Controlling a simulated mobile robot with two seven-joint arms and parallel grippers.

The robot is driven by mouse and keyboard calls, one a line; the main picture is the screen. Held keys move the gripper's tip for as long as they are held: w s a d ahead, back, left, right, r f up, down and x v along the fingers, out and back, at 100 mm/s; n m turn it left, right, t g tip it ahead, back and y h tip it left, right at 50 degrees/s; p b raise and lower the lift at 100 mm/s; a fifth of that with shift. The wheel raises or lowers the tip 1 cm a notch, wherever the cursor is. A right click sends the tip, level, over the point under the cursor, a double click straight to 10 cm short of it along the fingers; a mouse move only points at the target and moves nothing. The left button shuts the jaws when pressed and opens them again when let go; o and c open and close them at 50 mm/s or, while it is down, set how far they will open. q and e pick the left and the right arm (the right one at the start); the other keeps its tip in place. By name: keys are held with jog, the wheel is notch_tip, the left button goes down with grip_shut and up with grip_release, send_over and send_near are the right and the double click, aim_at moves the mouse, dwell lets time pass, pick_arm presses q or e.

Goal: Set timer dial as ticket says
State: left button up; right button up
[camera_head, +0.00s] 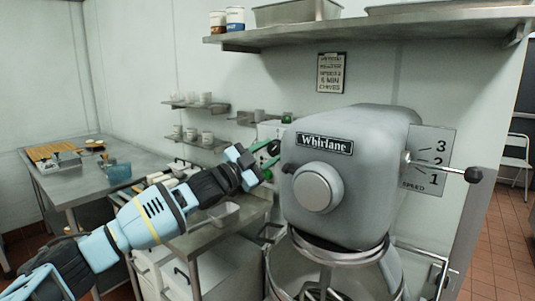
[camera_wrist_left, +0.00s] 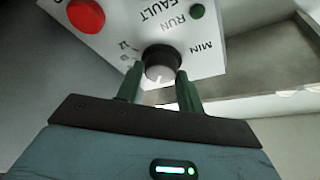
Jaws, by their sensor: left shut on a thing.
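The timer dial (camera_wrist_left: 161,62), a dark round knob with a light face and a white pointer line, is on a white control panel (camera_wrist_left: 120,32). The panel is marked MIN, RUN and FAULT, with a red button (camera_wrist_left: 86,15) and a green lamp (camera_wrist_left: 197,11). My left gripper (camera_wrist_left: 160,88) has its green fingers on either side of the dial, shut on it. In the head view the left gripper (camera_head: 265,160) is beside the mixer, which partly hides the panel. My right gripper is not in view.
A large grey Whirlane mixer (camera_head: 385,150) with a speed lever (camera_head: 440,167) stands close to the right of my left gripper. A steel shelf (camera_head: 370,30) runs overhead. A steel table (camera_head: 100,172) is at the left.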

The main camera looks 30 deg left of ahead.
pick_arm(q)
jog(key=m, duration=0.1)
jog(key=r+m+g+p, duration=0.1)
jog(key=m, duration=0.1)
jog(key=shift+s+h, duration=0.1)
jog(key=shift+h, duration=0.2)
jog(key=shift+f+m+g+h+p, duration=0.2)
jog(key=shift+m+g, duration=0.25)
jog(key=shift+m, duration=0.55)
jog(key=shift+f+m+g+h+p, duration=0.15)
jog(key=shift+m+g, duration=0.3)
jog(key=shift+m, duration=0.55)
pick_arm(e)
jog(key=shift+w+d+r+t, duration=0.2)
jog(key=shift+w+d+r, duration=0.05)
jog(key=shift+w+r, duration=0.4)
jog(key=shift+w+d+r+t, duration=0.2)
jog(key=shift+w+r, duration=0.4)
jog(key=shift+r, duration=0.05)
pick_arm(q)
jog(key=shift+r, duration=0.1)
jog(key=o, duration=1)
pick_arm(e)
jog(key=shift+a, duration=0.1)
